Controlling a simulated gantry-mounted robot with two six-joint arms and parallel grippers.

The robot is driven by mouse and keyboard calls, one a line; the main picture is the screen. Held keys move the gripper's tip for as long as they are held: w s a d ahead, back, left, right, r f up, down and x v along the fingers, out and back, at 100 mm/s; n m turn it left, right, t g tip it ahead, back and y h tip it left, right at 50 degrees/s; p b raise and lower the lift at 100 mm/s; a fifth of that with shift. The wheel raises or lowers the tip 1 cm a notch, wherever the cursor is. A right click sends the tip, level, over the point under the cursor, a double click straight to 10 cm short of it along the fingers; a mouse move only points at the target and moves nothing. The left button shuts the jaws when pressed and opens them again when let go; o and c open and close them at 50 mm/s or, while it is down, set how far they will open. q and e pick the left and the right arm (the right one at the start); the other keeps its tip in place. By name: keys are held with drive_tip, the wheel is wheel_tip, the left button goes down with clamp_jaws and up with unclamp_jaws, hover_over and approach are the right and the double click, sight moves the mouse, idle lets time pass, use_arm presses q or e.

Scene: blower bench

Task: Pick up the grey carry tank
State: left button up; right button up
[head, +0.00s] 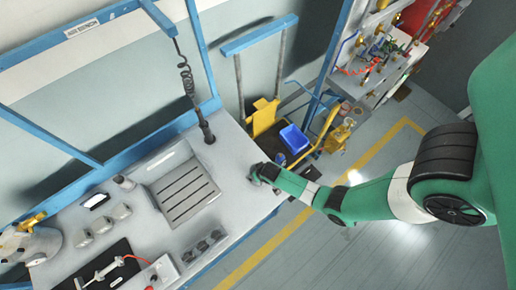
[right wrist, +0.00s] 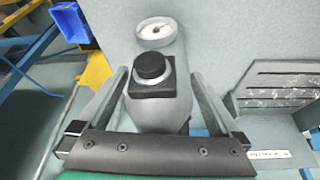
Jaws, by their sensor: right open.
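The grey carry tank (head: 42,246) is a rounded grey body at the far left of the bench in the head view, with a brass fitting on top; the picture's edge cuts it. My right gripper (head: 257,174) is at the right end of the bench, far from that tank. In the right wrist view my right gripper (right wrist: 160,92) is open. A grey body with a black knob (right wrist: 152,68) and a round dial (right wrist: 157,31) shows between its fingers; I cannot tell whether they touch it. My left gripper is not in view.
The bench holds a slotted tray (head: 185,196), several small grey blocks, a black mat (head: 112,262) and a grey socket strip (head: 204,246). A yellow cart with a blue bin (head: 293,139) stands beyond the bench's right end.

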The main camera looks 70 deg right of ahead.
clamp_jaws()
idle(0.3)
drive_tip(key=shift+r, duration=0.1)
wheel_tip(320, 180, up, 4)
drive_tip(key=p, duration=0.3)
drive_tip(key=shift+s+a+r+p, duration=0.1)
drive_tip(key=shift+s+r+p, duration=0.05)
drive_tip(key=shift+p, duration=0.25)
drive_tip(key=s+a+r+p, duration=0.8)
drive_tip(key=s+p, duration=0.1)
drive_tip(key=s, duration=0.2)
drive_tip(key=shift+r, duration=0.25)
